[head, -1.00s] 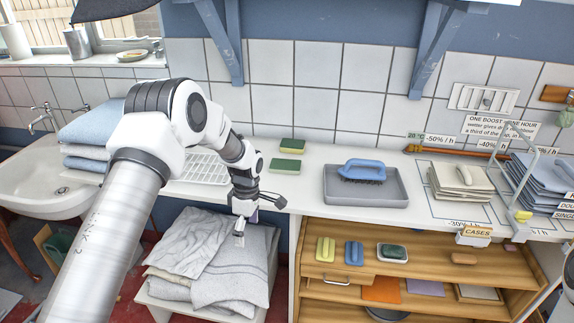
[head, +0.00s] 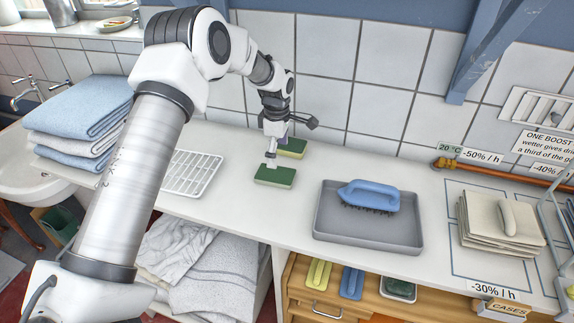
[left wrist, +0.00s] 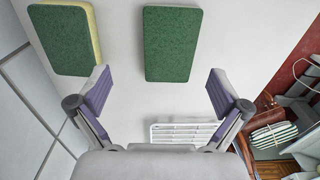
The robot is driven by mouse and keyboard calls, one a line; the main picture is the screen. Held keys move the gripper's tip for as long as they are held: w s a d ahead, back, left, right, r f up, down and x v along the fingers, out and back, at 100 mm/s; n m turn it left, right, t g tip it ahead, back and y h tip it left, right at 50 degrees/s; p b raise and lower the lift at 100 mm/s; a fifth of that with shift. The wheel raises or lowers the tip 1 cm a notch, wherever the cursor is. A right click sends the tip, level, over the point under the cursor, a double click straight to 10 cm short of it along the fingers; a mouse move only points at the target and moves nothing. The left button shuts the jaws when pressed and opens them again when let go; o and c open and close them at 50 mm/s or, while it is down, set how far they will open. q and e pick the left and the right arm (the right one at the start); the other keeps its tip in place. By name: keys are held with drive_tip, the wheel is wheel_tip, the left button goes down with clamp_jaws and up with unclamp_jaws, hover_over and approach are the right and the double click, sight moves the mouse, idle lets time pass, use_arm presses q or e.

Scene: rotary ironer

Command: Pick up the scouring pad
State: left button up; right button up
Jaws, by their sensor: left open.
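Two green-faced pads lie flat on the white counter. The front green pad (head: 275,177) is just below my left gripper (head: 271,160) in the head view. In the left wrist view this pad (left wrist: 172,44) lies ahead of the fingertips, between their lines, with only its green face clear. The back pad (head: 292,147), partly behind the gripper, shows a yellow sponge side in the left wrist view (left wrist: 60,40). My left gripper is open and empty, its purple-lined fingers apart (left wrist: 159,90). My right gripper is out of view.
A white slatted rack (head: 192,173) lies left of the pads. A grey tray (head: 330,235) with a blue-handled brush (head: 368,195) stands to the right. The tiled wall (head: 330,70) rises close behind the pads. The counter between pads and tray is clear.

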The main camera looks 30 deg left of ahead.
sight(276, 173)
use_arm(q)
drive_tip(key=shift+s+f+p, duration=0.8)
drive_tip(key=shift+s+f, duration=0.35)
drive_tip(key=f, duration=0.2)
drive_tip(key=w+f, duration=0.1)
drive_tip(key=f, duration=0.1)
drive_tip(key=shift+w+f, duration=0.1)
drive_tip(key=shift+w, duration=0.05)
drive_tip(key=shift+s, duration=0.2)
drive_tip(key=shift+c, duration=0.4)
drive_tip(key=shift+s+r, duration=0.15)
drive_tip(key=shift+r, duration=0.1)
drive_tip(key=c, duration=0.4)
drive_tip(key=shift+c, duration=1.4)
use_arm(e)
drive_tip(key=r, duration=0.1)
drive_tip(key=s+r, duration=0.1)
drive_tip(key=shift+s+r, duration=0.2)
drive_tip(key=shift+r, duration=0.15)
